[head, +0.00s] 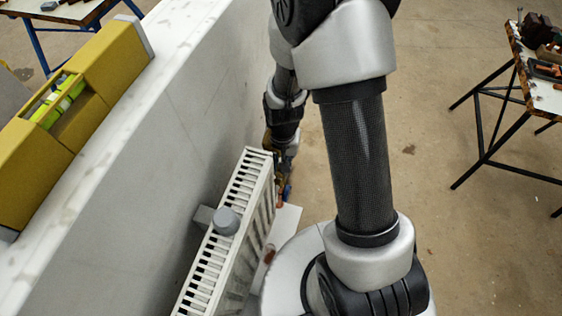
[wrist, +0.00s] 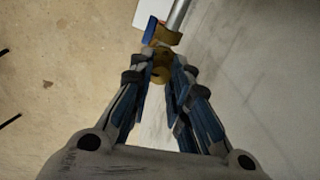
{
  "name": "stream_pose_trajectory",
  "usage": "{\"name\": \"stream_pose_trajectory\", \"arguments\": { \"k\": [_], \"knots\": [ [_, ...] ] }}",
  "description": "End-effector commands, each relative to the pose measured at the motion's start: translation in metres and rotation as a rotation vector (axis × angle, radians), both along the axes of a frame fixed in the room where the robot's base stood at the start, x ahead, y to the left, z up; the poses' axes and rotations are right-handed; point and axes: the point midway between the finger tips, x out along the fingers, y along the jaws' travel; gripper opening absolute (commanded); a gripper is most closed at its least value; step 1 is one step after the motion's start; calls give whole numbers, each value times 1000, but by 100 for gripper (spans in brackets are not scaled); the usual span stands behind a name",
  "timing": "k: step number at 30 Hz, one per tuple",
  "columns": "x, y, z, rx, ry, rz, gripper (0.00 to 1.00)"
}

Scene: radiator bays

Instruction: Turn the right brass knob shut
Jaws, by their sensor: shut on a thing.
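In the wrist view a brass knob (wrist: 160,74) sits between the two blue-and-grey fingers of my gripper (wrist: 161,66), which is shut on it. Just beyond it are a brass fitting (wrist: 166,38) and a blue part (wrist: 150,30), with a grey pipe (wrist: 180,14) leading away. In the head view the gripper is down at the far end of the white radiator (head: 245,200), mostly hidden by my own arm. The knob cannot be made out there, and no second brass knob is clear in either view.
A white wall (head: 130,170) runs along the left, close to the radiator. A grey round cap (head: 226,221) stands on the radiator's top. Floor is clear to the right, up to a trestle table (head: 515,50).

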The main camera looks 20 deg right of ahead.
Motion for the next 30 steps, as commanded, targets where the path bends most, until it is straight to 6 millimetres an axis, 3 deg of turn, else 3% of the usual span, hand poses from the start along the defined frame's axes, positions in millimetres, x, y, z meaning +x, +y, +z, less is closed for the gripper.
{"name": "stream_pose_trajectory", "arguments": {
  "k": [7, 8, 17, 26, 30],
  "knots": [
    [0, 0, 0, 0, -1, -1, 0],
    [0, 0, 0, 0, -1, -1, 18],
    [0, 0, 0, 0, -1, 0, 38],
    [0, 0, 0, 0, 0, 0, 39],
    [1, 0, 9, 0, -4, 0, 39]
  ]
}}
